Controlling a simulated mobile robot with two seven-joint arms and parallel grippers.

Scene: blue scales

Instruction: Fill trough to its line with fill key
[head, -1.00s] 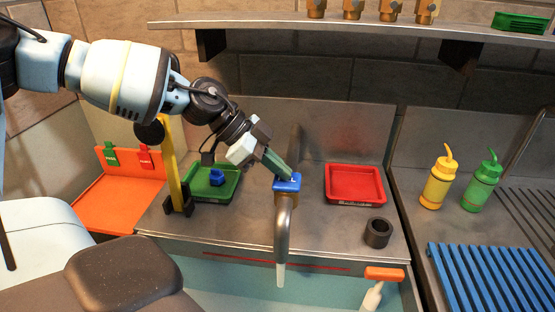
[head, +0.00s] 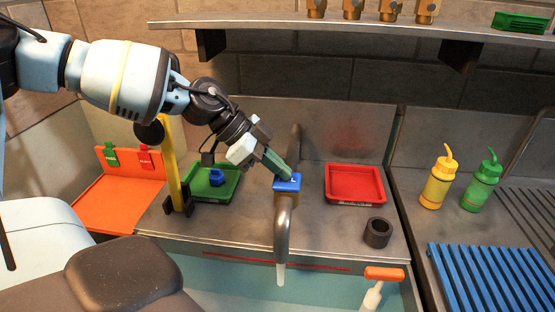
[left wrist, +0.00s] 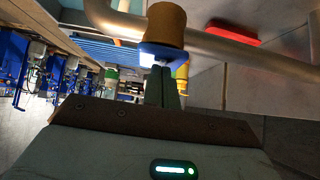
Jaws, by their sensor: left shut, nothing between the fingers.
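The fill key is most likely the blue square piece (head: 287,184) on a brass block on the tap (head: 282,225); it also shows in the left wrist view (left wrist: 150,55). My left gripper (head: 291,178) is shut and empty, its green fingertips pressed down on or just over the blue piece; contact is hard to tell. It also shows in the left wrist view (left wrist: 162,75). The spout points down into the teal trough (head: 225,283), with a short pale column below its mouth. A red line (head: 300,264) runs along the trough's back wall. My right gripper is out of view.
A green tray (head: 228,194) with a blue object (head: 216,177) stands left of the tap, beside a yellow post (head: 174,170). A red tray (head: 355,184) and a dark cup (head: 377,233) stand right. An orange-handled tool (head: 384,274) is at the trough's right.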

